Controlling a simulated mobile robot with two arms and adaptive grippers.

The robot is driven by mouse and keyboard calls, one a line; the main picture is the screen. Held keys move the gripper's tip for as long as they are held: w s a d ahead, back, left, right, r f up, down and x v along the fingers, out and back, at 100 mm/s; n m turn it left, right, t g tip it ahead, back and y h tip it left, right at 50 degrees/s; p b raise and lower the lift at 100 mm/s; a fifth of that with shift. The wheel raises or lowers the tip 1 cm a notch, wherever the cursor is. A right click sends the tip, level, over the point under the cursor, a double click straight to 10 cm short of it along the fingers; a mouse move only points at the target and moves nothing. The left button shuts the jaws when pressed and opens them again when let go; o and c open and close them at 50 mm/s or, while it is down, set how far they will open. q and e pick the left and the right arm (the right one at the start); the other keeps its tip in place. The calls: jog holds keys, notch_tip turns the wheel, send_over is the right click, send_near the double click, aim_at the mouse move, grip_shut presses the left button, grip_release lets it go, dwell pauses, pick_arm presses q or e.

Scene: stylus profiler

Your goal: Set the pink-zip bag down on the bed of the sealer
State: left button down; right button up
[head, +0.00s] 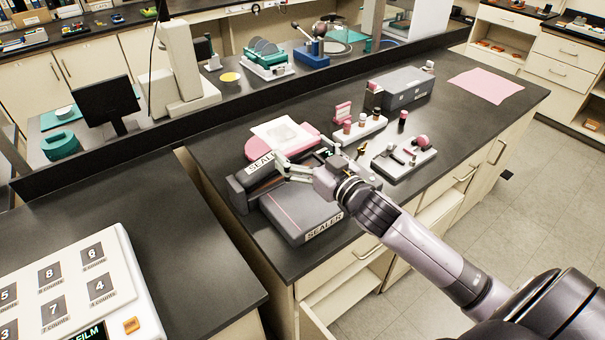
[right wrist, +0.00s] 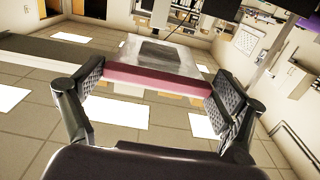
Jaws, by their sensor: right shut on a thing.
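The pink-zip bag (right wrist: 155,52) is in my right gripper (right wrist: 152,92) in the right wrist view. Its pink zip band spans between the two fingers, and a clear pouch with a dark square stretches away beyond it. Contact between bag and sealer cannot be told. My left gripper is out of view.
Right of the sealer stand a white rack with small bottles (head: 360,128), a grey tray with a pink knob (head: 403,158) and a long grey box (head: 400,88). A pink sheet (head: 486,85) lies at the far right. A keypad panel (head: 75,290) is at front left.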

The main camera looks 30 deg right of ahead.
notch_tip(320, 180, down, 8)
jog(key=shift+r, duration=0.25)
jog(key=shift+f, duration=0.1)
jog(key=shift+f, duration=0.35)
jog(key=shift+f, duration=0.15)
jog(key=o, duration=1.4)
jog(key=shift+o, duration=0.2)
